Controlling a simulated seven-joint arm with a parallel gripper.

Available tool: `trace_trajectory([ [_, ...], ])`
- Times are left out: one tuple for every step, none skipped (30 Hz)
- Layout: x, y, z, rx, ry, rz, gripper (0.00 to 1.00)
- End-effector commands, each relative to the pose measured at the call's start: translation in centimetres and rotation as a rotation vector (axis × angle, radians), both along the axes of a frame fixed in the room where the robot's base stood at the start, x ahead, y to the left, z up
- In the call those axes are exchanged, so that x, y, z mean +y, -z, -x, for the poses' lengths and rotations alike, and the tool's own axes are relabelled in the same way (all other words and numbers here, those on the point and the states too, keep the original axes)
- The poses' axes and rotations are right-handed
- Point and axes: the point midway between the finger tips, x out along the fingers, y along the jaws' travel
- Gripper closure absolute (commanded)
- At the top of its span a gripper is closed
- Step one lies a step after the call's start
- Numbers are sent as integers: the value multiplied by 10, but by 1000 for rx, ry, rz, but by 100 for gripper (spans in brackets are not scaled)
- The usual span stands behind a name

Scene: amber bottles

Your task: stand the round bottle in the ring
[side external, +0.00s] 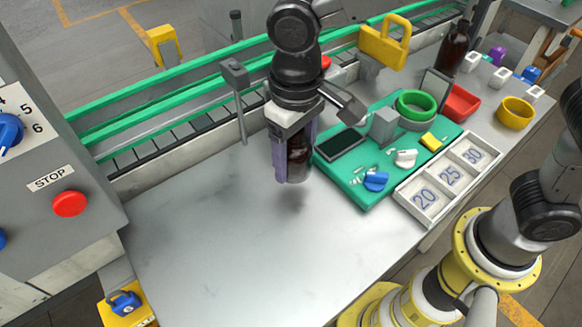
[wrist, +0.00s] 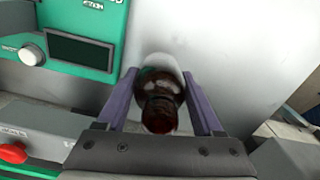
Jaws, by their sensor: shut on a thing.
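My gripper (side external: 291,159) is shut on a dark amber bottle (side external: 297,158) and holds it upright above the grey table, with a soft shadow below it. In the wrist view the round bottle (wrist: 160,98) sits between the two purple fingers of my gripper (wrist: 161,98), neck towards the camera. A green ring (side external: 416,101) sits at the far side of the green mat, to the right of my gripper. The bottle is well apart from the ring. The fingers hide part of the bottle in the side view.
The green mat (side external: 362,194) bears a dark-screened device, a grey block and small blue, white and yellow pieces. A white tray (side external: 403,195) marked 20, 25, 30 lies beside it. Another brown bottle (side external: 455,48) stands at the back. The table's front left (side external: 210,240) is clear.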

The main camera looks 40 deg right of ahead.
Motion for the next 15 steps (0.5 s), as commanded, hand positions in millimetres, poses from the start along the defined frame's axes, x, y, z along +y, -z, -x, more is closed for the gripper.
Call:
trace_trajectory([
  [2, 5, -3, 2, 0, 1, 91],
  [4, 8, -5, 3, 0, 3, 91],
  [5, 14, -6, 3, 0, 3, 91],
  [4, 19, -5, 4, 0, 3, 91],
  [4, 23, -5, 4, 0, 3, 91],
  [4, 29, -5, 4, 0, 3, 91],
  [4, 32, -5, 3, 0, 2, 91],
  [4, 35, -5, 2, 0, 1, 91],
  [4, 37, -5, 2, 0, 1, 91],
  [4, 38, -5, 1, 0, 1, 91],
  [4, 39, -5, 1, 0, 0, 91],
  [4, 39, -5, 0, 0, 0, 91],
  [4, 39, -5, 0, 0, 0, 91],
  [4, 39, -5, 0, 0, 0, 91],
  [4, 39, -5, 0, 0, 0, 91],
])
